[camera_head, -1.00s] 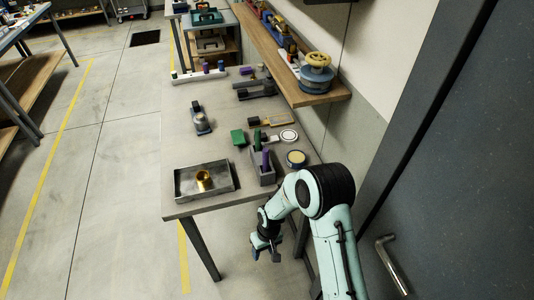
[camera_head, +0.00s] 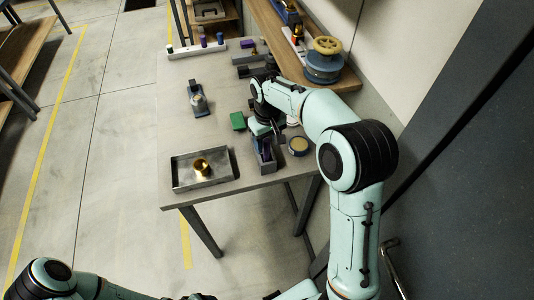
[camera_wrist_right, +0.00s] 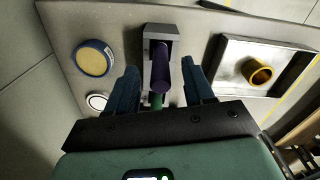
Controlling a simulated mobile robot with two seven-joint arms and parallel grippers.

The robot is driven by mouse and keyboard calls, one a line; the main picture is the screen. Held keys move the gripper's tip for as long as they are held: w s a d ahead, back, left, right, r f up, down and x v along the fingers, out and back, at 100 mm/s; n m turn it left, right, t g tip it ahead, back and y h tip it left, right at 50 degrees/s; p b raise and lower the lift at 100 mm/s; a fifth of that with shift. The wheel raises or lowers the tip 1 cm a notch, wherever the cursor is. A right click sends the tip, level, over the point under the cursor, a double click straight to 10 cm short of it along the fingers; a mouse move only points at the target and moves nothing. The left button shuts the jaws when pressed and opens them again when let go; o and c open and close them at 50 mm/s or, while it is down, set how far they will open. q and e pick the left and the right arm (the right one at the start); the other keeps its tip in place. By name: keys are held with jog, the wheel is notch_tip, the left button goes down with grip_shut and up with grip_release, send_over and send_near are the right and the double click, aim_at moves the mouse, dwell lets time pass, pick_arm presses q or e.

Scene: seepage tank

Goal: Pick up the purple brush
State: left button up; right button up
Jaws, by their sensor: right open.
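The purple brush (camera_head: 266,152) stands in a small grey holder (camera_head: 258,166) near the front right of the table. In the right wrist view, the purple brush (camera_wrist_right: 161,68) rises between my two blue fingers, with a gap on each side. A green handle (camera_wrist_right: 157,101) shows beside it, partly hidden by my gripper. My right gripper (camera_head: 264,132) is open above the holder and hides part of it in the head view. My left arm comes in at the bottom left; its gripper is at most a sliver at the bottom edge, so its jaws cannot be judged.
A metal tray (camera_head: 178,185) with a brass part (camera_head: 201,166) lies left of the holder. A round yellow-topped tin (camera_head: 298,146) stands to its right. A green block (camera_head: 238,121) is behind. A wooden shelf (camera_head: 345,84) runs along the wall.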

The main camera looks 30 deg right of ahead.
aim_at(267, 154)
jog(key=f, duration=0.3)
jog(key=shift+w, duration=0.2)
jog(key=shift+r, duration=0.1)
grip_shut()
jog(key=shift+r, duration=0.1)
